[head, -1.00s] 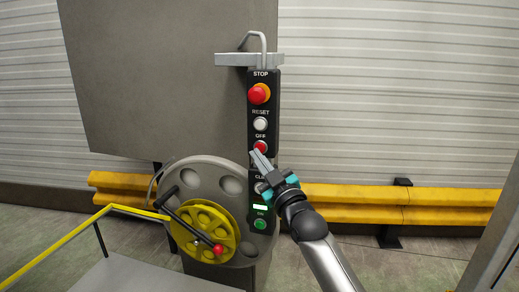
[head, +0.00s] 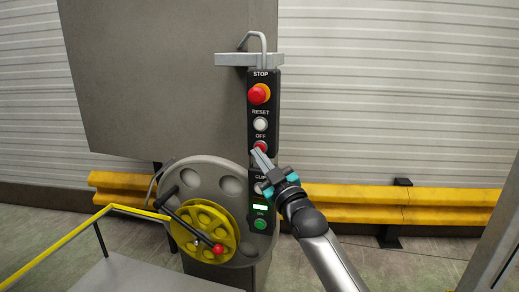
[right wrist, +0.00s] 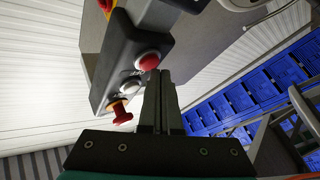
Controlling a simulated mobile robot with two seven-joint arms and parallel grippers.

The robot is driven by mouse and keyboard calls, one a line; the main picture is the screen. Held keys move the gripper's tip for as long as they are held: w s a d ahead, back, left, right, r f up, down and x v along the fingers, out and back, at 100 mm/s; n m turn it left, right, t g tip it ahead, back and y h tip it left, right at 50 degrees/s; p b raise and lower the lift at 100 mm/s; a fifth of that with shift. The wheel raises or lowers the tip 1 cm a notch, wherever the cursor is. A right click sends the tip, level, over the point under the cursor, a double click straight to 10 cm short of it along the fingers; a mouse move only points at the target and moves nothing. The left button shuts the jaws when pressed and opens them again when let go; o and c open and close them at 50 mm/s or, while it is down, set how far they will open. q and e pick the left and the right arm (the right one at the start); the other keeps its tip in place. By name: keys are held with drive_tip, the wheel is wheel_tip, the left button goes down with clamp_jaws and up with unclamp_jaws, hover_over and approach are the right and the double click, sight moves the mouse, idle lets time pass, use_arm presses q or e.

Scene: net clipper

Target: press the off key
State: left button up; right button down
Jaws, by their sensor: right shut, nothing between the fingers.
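The off key is a round red button (head: 261,146) under the OFF label on a black control panel (head: 270,100). My right gripper (head: 255,153) is shut and empty, with its fingertips at the lower left edge of the off key and partly in front of it. In the right wrist view, the red off key (right wrist: 149,61) sits just beyond the shut fingertips (right wrist: 159,73). I cannot tell whether they touch it. My left gripper is not in view.
The panel also bears the red stop knob (head: 259,93), the white reset button (head: 260,124) and a green ON button (head: 260,224). The clip button is partly hidden by my gripper. A grey disc with a yellow handwheel (head: 215,222) stands at lower left. A yellow barrier (head: 350,195) runs behind.

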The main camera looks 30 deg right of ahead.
drive_tip(key=shift+w+d, duration=0.25)
drive_tip(key=shift+d, duration=0.1)
idle(0.6)
drive_tip(key=shift+a, duration=0.1)
drive_tip(key=shift+s+a+p, duration=0.55)
drive_tip(key=shift+p, duration=0.1)
drive_tip(key=shift+s+a+p, duration=0.8)
drive_tip(key=shift+a, duration=0.2)
drive_tip(key=shift+s+a+p, duration=0.75)
drive_tip(key=shift+s+a, duration=0.05)
drive_tip(key=shift+a, duration=0.15)
